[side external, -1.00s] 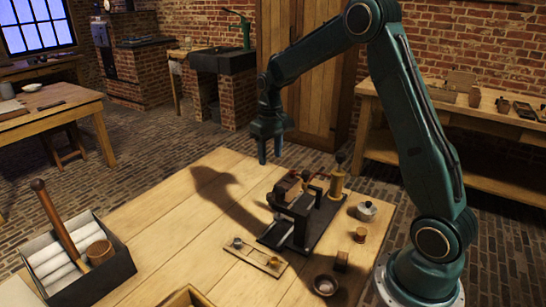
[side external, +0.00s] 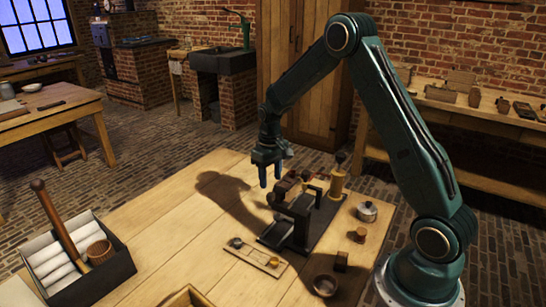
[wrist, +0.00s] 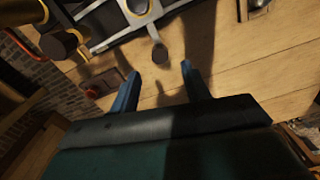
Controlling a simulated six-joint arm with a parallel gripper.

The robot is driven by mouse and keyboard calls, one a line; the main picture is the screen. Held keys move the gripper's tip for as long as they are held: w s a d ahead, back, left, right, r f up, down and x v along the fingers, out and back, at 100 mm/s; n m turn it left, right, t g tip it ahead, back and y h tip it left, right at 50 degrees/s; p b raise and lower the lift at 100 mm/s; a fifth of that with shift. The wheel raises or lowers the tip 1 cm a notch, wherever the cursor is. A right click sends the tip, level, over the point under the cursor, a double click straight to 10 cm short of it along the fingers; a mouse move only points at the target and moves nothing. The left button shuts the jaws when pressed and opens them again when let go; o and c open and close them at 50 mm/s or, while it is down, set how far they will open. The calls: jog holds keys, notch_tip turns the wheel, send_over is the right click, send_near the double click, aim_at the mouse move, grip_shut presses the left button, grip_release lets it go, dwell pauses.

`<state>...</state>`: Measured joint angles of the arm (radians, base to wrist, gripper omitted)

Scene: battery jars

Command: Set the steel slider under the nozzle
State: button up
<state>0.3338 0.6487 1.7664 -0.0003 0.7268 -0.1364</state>
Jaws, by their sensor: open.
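My gripper (side external: 270,181) is open and empty, pointing down above the table beside the back left of a black bench fixture (side external: 273,239). In the wrist view, my two blue fingers (wrist: 160,70) are apart. A dark round knob on a steel stem, which looks like the slider's handle (wrist: 160,53), shows just beyond the fingertips, in line with the gap between them. The stem joins a pale metal part with a yellow ring (wrist: 138,5), cut off by the top edge. I cannot clearly make out the nozzle; a brass column (side external: 337,186) stands at the fixture's back end.
A narrow wooden tray (side external: 240,256) with small parts lies in front of the fixture. A box of white rolls (side external: 110,275) is at left. The table's middle left is clear.

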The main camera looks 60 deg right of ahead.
aim_at(271, 194)
jog(key=shift+f, duration=2.95)
grip_shut()
